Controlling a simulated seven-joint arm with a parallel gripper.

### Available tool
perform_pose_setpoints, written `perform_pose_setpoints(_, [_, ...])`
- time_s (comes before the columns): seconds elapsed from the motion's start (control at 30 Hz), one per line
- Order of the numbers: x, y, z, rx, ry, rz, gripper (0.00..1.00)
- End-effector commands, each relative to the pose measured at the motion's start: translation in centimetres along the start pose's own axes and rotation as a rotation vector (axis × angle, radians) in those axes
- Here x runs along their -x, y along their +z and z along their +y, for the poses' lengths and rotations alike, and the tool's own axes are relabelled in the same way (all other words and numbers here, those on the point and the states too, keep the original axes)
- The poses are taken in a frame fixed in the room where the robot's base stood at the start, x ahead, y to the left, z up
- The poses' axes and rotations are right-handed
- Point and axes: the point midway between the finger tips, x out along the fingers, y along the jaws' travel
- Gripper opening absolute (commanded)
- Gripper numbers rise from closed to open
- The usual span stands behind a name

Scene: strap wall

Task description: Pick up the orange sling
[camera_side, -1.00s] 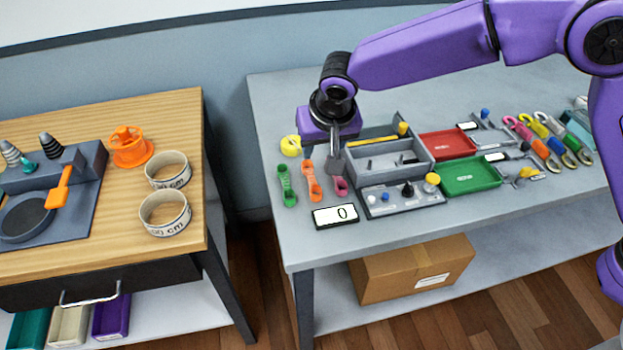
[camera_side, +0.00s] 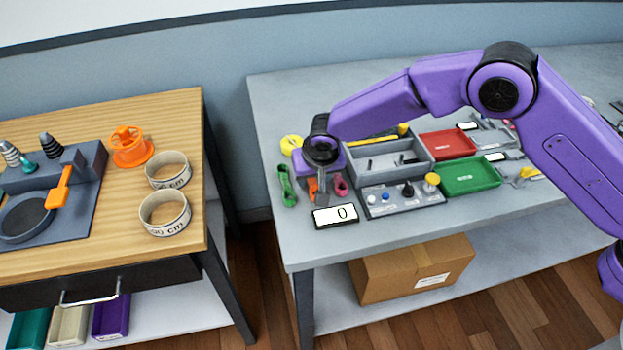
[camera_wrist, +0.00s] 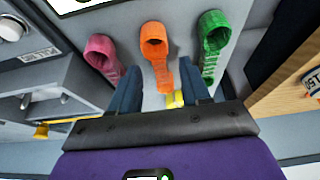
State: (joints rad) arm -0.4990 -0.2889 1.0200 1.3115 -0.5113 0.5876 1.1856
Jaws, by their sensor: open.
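The orange sling (camera_wrist: 157,52) lies on the grey table between a pink sling (camera_wrist: 103,52) and a green sling (camera_wrist: 213,42) in the wrist view. In the side view, only a small part of the orange sling (camera_side: 313,190) shows; my gripper covers the rest. My gripper (camera_wrist: 158,82) is open, and its two dark fingers lie to either side of the orange sling's lower end in the wrist view. In the side view, my gripper (camera_side: 322,190) is low over the orange sling. I cannot tell whether the fingers touch it.
The green sling (camera_side: 287,186) and pink sling (camera_side: 341,185) lie close on either side. A display showing 0 (camera_side: 335,216) lies in front. A grey divided tray (camera_side: 408,162) stands to the right. A yellow roll (camera_side: 291,143) lies behind.

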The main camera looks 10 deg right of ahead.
Motion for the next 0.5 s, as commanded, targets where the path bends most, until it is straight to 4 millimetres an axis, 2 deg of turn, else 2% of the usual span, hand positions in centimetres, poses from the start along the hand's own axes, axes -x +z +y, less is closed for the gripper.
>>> perform_pose_setpoints(0.17, [-1.6,0.0,0.1,-0.001,0.002,0.0,0.47])
perform_pose_setpoints(0.43, [-1.8,-0.1,0.1,-0.001,0.0,0.001,0.47])
perform_pose_setpoints(0.47, [-1.8,-0.1,0.1,-0.001,0.0,0.001,0.4])
perform_pose_setpoints(0.5, [-1.8,-0.1,0.1,-0.001,0.0,0.001,0.27])
